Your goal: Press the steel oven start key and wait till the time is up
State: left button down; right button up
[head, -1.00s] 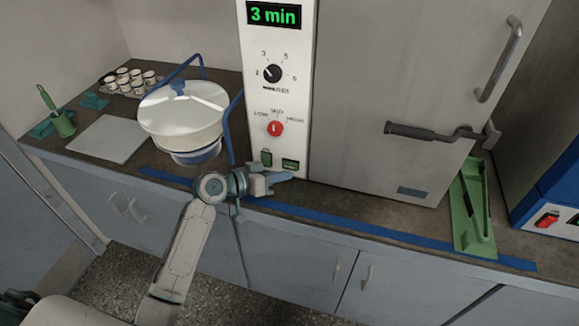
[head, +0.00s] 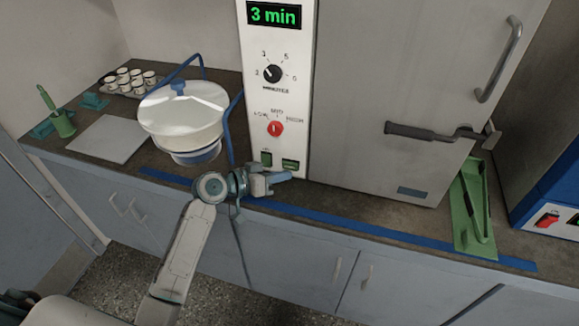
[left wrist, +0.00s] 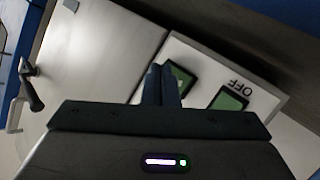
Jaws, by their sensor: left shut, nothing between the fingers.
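The steel oven (head: 370,90) stands on the bench with a white control panel (head: 296,80) on its left side. Its green display (head: 274,15) reads "3 min". Two green keys sit low on the panel: a left one (head: 266,158) and a right one (head: 290,164). In the left wrist view one key (left wrist: 230,98) is marked OFF, and the other key (left wrist: 182,78) is partly hidden by my fingers. My left gripper (head: 286,176) is shut and empty, its tips just below and in front of the right key. I cannot tell whether they touch it. My right gripper is out of view.
A black dial (head: 272,73) and a red knob (head: 275,129) are above the keys. A white-lidded pot (head: 185,115) stands left of the panel. A green holder (head: 470,215) lies at the oven's right. Blue tape (head: 340,225) runs along the bench front.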

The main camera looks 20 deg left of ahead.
pick_arm(q)
jog(key=shift+w, duration=0.1)
dwell(0.4)
jog(key=shift+w, duration=0.35)
jog(key=shift+w+b, duration=0.4)
jog(key=shift+w, duration=0.05)
dwell(0.6)
dwell(0.4)
jog(key=shift+s, duration=0.95)
jog(key=shift+s+a+p, duration=0.1)
jog(key=shift+s+p, duration=0.6)
jog(key=shift+s, duration=1.8)
